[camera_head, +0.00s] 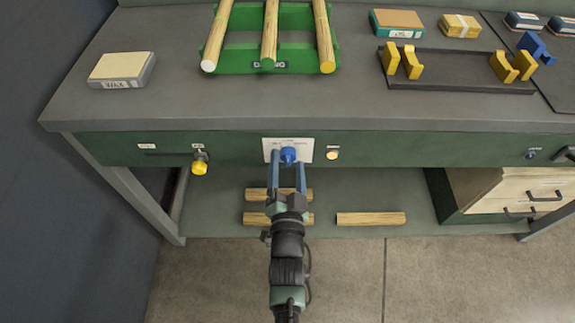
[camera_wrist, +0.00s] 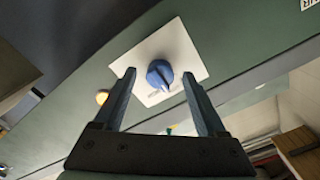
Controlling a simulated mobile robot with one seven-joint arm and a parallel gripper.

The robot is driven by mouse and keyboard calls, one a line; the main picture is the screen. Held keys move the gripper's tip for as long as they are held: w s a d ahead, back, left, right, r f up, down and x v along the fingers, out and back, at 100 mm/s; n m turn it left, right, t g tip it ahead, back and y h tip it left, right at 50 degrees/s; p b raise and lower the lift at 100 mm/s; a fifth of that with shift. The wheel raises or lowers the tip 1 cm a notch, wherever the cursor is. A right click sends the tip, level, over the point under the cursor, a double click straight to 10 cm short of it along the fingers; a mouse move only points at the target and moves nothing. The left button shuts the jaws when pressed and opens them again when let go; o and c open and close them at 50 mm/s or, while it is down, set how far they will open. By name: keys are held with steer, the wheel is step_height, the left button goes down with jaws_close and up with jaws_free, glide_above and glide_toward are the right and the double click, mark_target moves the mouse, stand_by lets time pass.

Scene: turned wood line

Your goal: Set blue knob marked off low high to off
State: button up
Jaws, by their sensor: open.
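The blue knob (camera_head: 288,154) sits on a white plate (camera_head: 307,144) on the green front panel below the bench top. In the wrist view the knob (camera_wrist: 160,75) shows a raised grip bar, and the white plate (camera_wrist: 180,45) surrounds it. The lettering on the plate is too small to read. My gripper (camera_head: 288,158) is open in front of the knob. In the wrist view its two fingers (camera_wrist: 158,77) stand apart on either side of the knob, with visible gaps.
A yellow knob (camera_head: 199,165) is to the left on the panel, and a round yellow button (camera_head: 332,155) is just right of the plate. Wood pieces (camera_head: 370,218) lie on the lower shelf. A green rack (camera_head: 268,55) with dowels stands on the bench top.

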jaws_close()
stand_by(0.4)
steer(key=shift+n, duration=0.4)
steer(key=n+b, duration=0.1)
steer(key=n, duration=0.2)
steer(key=shift+f+n, duration=0.1)
steer(key=shift+n, duration=0.2)
steer(key=shift+d+n+b, duration=0.1)
steer(key=shift+n+b, duration=0.6)
steer(key=shift+n, duration=1.6)
jaws_free()
